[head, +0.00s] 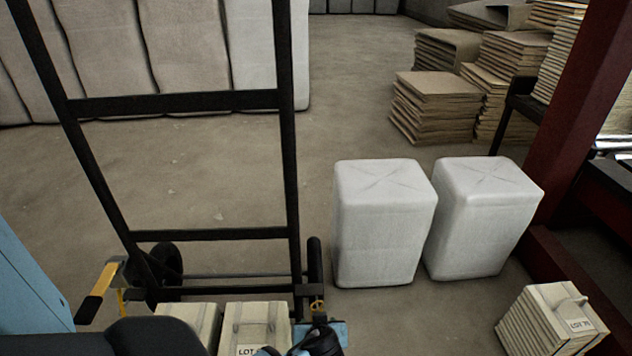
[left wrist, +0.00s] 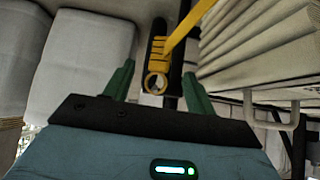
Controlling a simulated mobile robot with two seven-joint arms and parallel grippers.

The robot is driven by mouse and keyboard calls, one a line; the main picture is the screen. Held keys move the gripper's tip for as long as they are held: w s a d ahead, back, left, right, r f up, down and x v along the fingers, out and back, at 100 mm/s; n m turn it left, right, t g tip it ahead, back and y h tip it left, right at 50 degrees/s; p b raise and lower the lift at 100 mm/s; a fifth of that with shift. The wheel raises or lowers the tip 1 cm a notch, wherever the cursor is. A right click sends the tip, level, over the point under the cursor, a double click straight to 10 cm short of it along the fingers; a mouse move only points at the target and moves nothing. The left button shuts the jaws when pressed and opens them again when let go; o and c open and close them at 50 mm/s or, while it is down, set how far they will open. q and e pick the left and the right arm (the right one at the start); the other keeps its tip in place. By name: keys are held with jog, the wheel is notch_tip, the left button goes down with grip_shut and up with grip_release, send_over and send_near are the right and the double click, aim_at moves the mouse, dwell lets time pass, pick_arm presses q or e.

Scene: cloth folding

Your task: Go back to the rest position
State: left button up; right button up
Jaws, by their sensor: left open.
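My left gripper (left wrist: 158,72) shows in the left wrist view with its two green fingers apart. A yellow strap with a ring (left wrist: 157,82) hangs from a black post and shows between the fingers; I cannot tell whether they touch it. In the head view, my left gripper (head: 322,337) is at the bottom, partly cut off, just below the right post of a black hand truck (head: 180,102). My right gripper is not in view.
Bundles with a lot label (head: 262,325) sit at the truck's foot. Two white wrapped blocks (head: 383,225) stand right of it. Another labelled bundle (head: 550,322) lies at the lower right. Stacked boards (head: 440,108) stand behind, beside a red post (head: 585,120). Floor (head: 220,195) is clear behind the truck.

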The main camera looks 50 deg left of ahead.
pick_arm(q)
jog(key=shift+p+v, duration=0.35)
jog(key=shift+v, duration=0.8)
